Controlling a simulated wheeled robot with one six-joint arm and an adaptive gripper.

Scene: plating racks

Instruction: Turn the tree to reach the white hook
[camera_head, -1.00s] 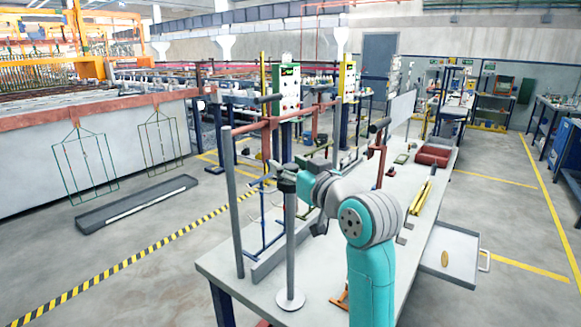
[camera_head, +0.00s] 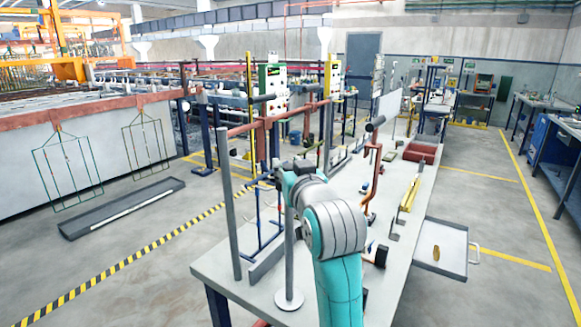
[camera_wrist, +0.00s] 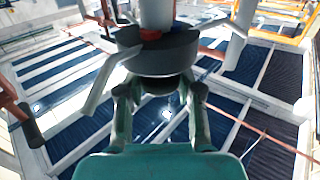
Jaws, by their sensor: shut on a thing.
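The tree (camera_head: 289,255) is a grey upright pole on a round base, standing on the near part of the workbench. I cannot tell which one is the white hook. My gripper (camera_wrist: 160,92) has its two teal fingers closed on the tree just under the hub. In the head view my arm hides the grip and most of the tree's top.
A grey post (camera_head: 229,205) and a red and blue rack frame stand left of the tree. A grey drawer (camera_head: 440,250) sticks out at the right. Floor at right is open.

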